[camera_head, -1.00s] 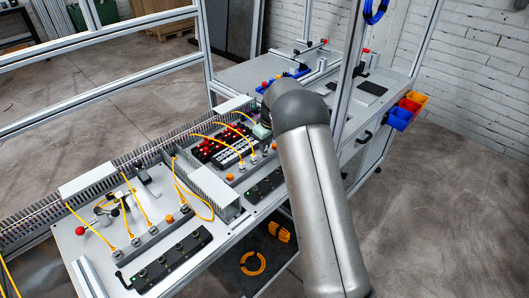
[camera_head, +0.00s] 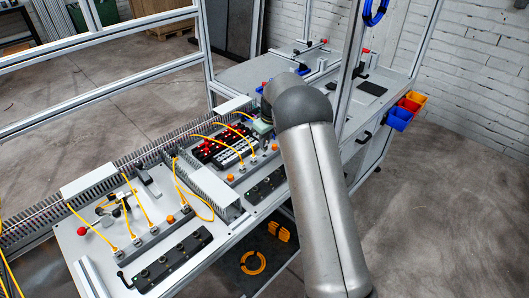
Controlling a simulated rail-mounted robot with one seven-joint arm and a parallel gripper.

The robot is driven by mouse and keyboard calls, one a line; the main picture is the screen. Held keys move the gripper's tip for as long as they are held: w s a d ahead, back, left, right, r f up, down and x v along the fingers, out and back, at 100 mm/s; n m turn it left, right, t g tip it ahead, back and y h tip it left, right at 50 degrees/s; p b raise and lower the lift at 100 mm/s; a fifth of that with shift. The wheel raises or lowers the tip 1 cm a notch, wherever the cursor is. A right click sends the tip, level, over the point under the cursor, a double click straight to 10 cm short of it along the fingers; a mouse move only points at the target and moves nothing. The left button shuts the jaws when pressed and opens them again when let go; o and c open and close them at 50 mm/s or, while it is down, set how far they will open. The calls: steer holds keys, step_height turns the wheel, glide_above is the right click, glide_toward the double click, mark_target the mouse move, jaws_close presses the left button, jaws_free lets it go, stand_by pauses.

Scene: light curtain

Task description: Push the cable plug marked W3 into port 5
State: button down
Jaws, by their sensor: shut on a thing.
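My gripper (camera_head: 267,141) is small in view, beside my arm at the right end of the far connector row. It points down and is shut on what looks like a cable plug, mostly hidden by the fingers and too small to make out. Yellow cables arch over the far panel to plugs (camera_head: 241,168) standing in the grey port strip. An orange cap (camera_head: 230,177) sits at the strip's left end and another (camera_head: 275,147) near my gripper. The marks W3 and 5 are too small to read, so I cannot tell which port is which.
The near panel has more yellow cables in a grey port strip (camera_head: 150,238) and a black strip (camera_head: 172,260) in front. A grey finned duct (camera_head: 213,190) divides the panels. A frame post (camera_head: 348,75) rises behind my arm. Blue and orange bins (camera_head: 399,119) hang at right.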

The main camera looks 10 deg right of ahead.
stand_by(0.4)
steer(key=shift+r+p, duration=1.2)
steer(key=shift+r, duration=1.25)
steer(key=shift+s+a+f+b, duration=0.15)
steer(key=shift+s+a+b, duration=0.05)
steer(key=shift+s+b, duration=0.25)
steer(key=s+a+b, duration=0.2)
steer(key=s+b, duration=0.2)
steer(key=s, duration=0.2)
steer(key=shift+s+a, duration=0.3)
steer(key=shift+s, duration=0.1)
steer(key=s+a+b, duration=0.3)
steer(key=s, duration=0.4)
steer(key=shift+s, duration=0.35)
